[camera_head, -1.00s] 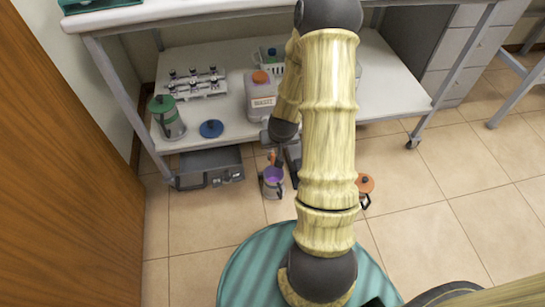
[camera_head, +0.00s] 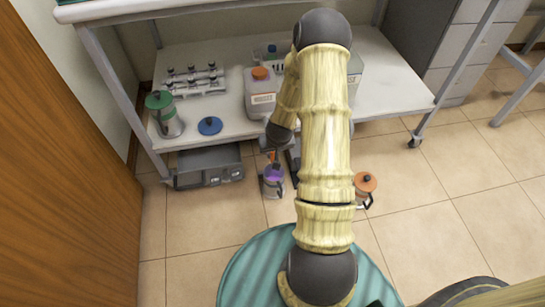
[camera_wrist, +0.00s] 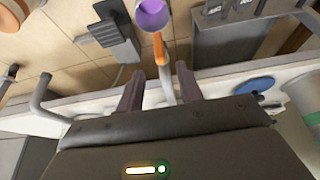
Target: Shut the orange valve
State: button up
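The orange valve (camera_wrist: 158,48) is a small orange handle below the purple-topped container in the wrist view. A pale stem runs from it toward the gap between my fingers. In the head view it shows as a small orange bit (camera_head: 273,157) just above the purple-topped container (camera_head: 273,177). My gripper (camera_wrist: 160,80) is open, with one dark finger on each side of the pale stem. I cannot tell whether either finger touches it. In the head view my arm hides most of the gripper.
A white bench shelf (camera_head: 225,124) holds a jug (camera_head: 260,98), a green-lidded canister (camera_head: 163,118) and a blue lid (camera_head: 210,125). A grey box (camera_head: 208,166) is under it. An orange-lidded pot (camera_head: 365,186) stands on the floor right of my arm. Front floor is mostly clear.

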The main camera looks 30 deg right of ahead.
aim_at(273, 153)
jog(key=b+x, duration=0.2)
jog(key=x, duration=0.5)
jog(key=shift+w+f+b, duration=0.1)
jog(key=shift+f+b, duration=0.15)
jog(key=shift+b, duration=0.1)
jog(key=shift+w+d+f, duration=0.1)
jog(key=shift+d+f, duration=0.1)
jog(key=shift+f, duration=0.2)
jog(key=shift+a, duration=0.1)
grip_shut()
